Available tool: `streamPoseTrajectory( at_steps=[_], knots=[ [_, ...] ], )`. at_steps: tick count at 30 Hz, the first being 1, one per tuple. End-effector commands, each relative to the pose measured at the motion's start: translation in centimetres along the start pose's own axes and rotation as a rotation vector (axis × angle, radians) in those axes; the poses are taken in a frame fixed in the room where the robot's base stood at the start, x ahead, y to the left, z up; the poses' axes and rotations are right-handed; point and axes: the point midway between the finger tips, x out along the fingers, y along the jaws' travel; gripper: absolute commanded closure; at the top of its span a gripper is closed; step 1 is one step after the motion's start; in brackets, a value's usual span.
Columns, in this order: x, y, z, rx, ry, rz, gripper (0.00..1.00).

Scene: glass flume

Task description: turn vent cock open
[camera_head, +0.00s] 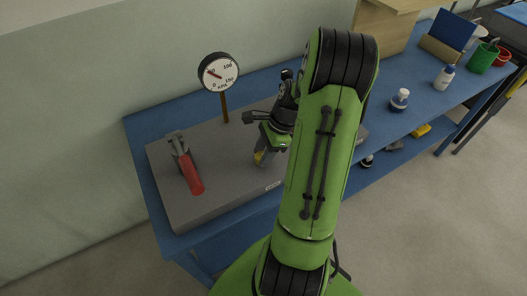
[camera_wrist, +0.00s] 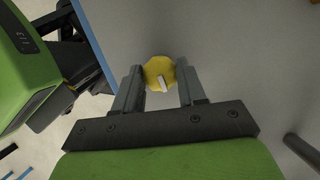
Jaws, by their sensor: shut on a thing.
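The vent cock appears as a yellow round knob (camera_wrist: 158,71) with a pale raised mark, between my fingertips in the wrist view. In the head view a small part of the yellow knob (camera_head: 259,156) shows below my gripper (camera_head: 262,153), on the grey panel box (camera_head: 215,205). My gripper also shows in the wrist view (camera_wrist: 160,84), pointing down, with one finger on each side of the knob. It is shut on the knob. The pale mark points slightly off straight up and down in the wrist view.
A red-handled lever (camera_head: 191,178) lies left of the knob on the box. A round pressure gauge (camera_head: 218,73) stands on a post behind. The blue bench (camera_head: 143,135) carries bottles (camera_head: 400,100), a green cup (camera_head: 482,58) and a wooden box (camera_head: 383,32) to the right.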

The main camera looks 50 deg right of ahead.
Motion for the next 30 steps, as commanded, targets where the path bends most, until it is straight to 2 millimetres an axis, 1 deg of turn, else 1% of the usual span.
streamPoseTrajectory(
  at_steps=[5,11,17,30],
  knots=[
    [-0.08,-0.04,0.04,-0.025,0.0,0.011,0.9],
    [-0.19,-0.11,0.11,-0.116,0.0,0.05,0.9],
    [-0.27,-0.25,0.15,-0.268,0.001,0.113,0.9],
    [-0.09,-0.52,0.28,-0.657,0.001,0.272,0.9]
  ],
)
